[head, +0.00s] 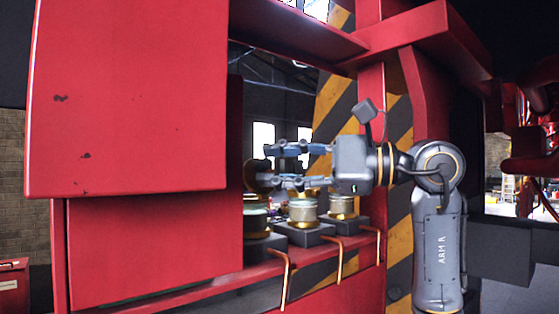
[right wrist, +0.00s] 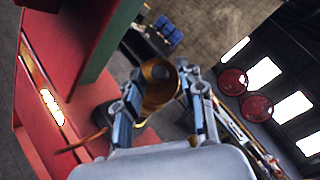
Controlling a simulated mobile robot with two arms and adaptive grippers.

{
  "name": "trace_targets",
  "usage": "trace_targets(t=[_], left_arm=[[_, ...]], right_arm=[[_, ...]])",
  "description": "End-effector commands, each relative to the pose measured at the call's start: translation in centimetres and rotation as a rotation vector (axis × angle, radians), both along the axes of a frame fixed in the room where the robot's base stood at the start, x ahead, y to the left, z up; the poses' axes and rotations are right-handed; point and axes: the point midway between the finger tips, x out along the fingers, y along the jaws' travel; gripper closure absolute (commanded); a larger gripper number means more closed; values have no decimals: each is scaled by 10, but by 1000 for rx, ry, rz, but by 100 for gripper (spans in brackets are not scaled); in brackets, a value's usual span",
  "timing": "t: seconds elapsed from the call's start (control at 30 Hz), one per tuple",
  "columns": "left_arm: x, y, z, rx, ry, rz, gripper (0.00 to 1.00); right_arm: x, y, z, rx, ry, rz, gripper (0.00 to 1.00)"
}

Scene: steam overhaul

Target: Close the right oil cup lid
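Several oil cups stand in a row on dark blocks along a red ledge: a left cup (head: 255,216), a middle cup (head: 303,211) and a right cup (head: 341,207), with pale bodies and brass parts. A dark round piece (head: 257,168), perhaps a raised lid, shows above the left cup. My right gripper (head: 268,167) is open above the cups, fingers pointing left. In the right wrist view, a brass round part (right wrist: 158,82) lies between the spread fingers; I cannot tell whether they touch it. The gripper partly hides the lids above the other cups. My left gripper is not in view.
A large red panel (head: 130,100) fills the left side, close to the left cup. Copper pipes (head: 339,258) hang from the blocks over the ledge (head: 190,287). A striped yellow and black pillar (head: 336,108) stands behind my right arm.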

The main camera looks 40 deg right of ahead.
Motion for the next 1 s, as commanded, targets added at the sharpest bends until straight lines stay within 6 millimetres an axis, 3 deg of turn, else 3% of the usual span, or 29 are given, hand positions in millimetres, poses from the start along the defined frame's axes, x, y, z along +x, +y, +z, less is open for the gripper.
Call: trace_targets(t=[0.17,0.37,0.4,0.73,1.0], left_arm=[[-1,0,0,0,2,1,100],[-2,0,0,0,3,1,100],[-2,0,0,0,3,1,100],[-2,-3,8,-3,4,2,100],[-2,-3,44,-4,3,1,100]], right_arm=[[0,0,0,0,0,0,61],[0,0,0,0,0,0,97],[0,0,0,0,0,0,100],[2,-1,3,-3,25,-3,100],[9,-1,11,-15,166,-4,100]])
